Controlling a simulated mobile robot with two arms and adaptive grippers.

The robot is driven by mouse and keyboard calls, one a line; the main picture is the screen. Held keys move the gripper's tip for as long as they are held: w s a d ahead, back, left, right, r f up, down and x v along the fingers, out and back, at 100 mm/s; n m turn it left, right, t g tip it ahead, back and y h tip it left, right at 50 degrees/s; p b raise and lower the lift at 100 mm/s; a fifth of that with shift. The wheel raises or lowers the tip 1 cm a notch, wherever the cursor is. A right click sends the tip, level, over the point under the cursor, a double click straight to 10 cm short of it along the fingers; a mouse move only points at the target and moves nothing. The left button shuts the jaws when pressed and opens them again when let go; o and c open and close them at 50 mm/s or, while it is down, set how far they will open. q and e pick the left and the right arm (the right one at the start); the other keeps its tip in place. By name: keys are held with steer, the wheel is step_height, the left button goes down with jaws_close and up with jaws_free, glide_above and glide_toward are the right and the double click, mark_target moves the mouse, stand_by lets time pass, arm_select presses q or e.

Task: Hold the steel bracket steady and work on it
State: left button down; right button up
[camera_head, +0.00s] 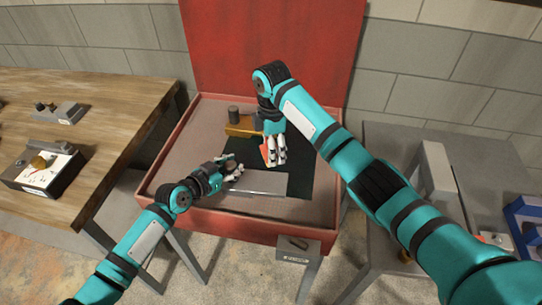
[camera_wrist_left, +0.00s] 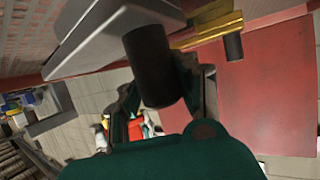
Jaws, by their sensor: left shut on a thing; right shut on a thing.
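The steel bracket (camera_head: 258,183) is a flat grey piece over a dark green mat (camera_head: 300,160) in a red tray (camera_head: 225,218). A dark cylinder (camera_wrist_left: 148,65) stands out from the grey bracket (camera_wrist_left: 100,32) in the left wrist view. My left gripper (camera_head: 232,168) is shut on this cylinder at the bracket's left end. My right gripper (camera_head: 275,158) is shut on a small orange-red piece (camera_head: 267,153) just behind the bracket. The fingers hide most of that piece, and I cannot tell whether it touches the bracket.
A brass block (camera_head: 240,129) with a dark cylinder (camera_head: 234,115) stands behind the bracket. The raised red lid (camera_head: 270,45) closes off the back. A wooden table (camera_head: 95,125) on the left bears a dial instrument (camera_head: 42,170). A blue object (camera_head: 525,224) lies far right.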

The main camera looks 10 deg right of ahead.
arm_select(q)
steer(key=c, duration=0.9)
jaws_free()
steer(key=shift+o, duration=0.2)
steer(key=v, duration=1.2)
